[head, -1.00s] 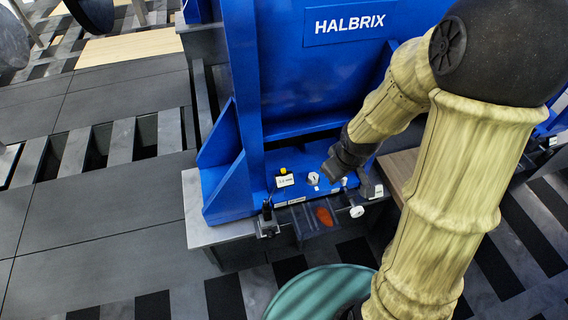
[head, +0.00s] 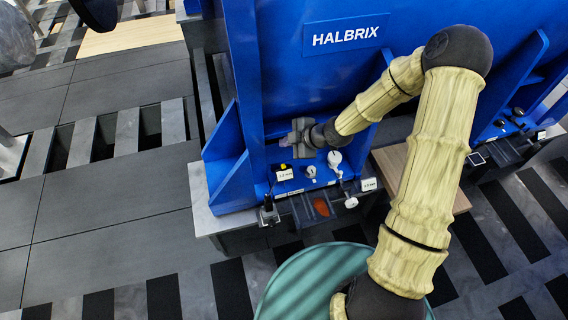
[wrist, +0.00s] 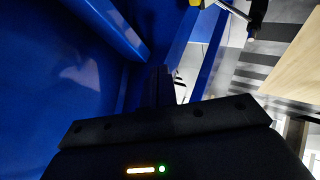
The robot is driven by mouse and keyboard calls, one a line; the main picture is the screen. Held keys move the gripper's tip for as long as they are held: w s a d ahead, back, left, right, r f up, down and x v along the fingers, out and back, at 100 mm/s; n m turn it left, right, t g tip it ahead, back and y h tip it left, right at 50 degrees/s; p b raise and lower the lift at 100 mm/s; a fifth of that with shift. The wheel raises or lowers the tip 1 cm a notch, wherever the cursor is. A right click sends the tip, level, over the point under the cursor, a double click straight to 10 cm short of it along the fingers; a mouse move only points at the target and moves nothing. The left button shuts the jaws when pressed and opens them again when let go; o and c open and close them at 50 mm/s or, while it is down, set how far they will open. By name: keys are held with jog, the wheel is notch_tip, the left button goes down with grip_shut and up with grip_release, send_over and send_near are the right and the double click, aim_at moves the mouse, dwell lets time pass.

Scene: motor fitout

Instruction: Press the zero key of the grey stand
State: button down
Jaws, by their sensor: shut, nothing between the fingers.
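My gripper (head: 289,141) is shut and empty. It is held in front of the blue HALBRIX machine, pointing left, above the row of small fittings on its ledge. A small yellow-and-black piece (head: 283,167) sits just below it, over a white plate (head: 284,175) with small text, too small to read surely. A small grey-black stand (head: 268,215) with a dark upright post is at the ledge's front left corner. I cannot make out a marked zero key. In the wrist view the shut fingers (wrist: 164,86) point at blue panels, with a yellow part (wrist: 195,3) at the top edge.
The blue machine (head: 300,80) rises behind the ledge, with a slanted rib at left. White knobs (head: 334,159) stand right of the yellow piece. A dark tray holds an orange-red piece (head: 321,207). A green round top (head: 310,285) is in front. Open floor lies at left.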

jog(key=shift+f, duration=0.1)
jog(key=b, duration=0.7)
send_over(286, 168)
notch_tip(286, 168, down, 8)
jog(key=shift+r, duration=0.1)
jog(key=shift+f+b, duration=0.3)
jog(key=shift+f, duration=0.1)
jog(key=shift+d, duration=0.15)
dwell(1.1)
jog(key=shift+f, duration=0.4)
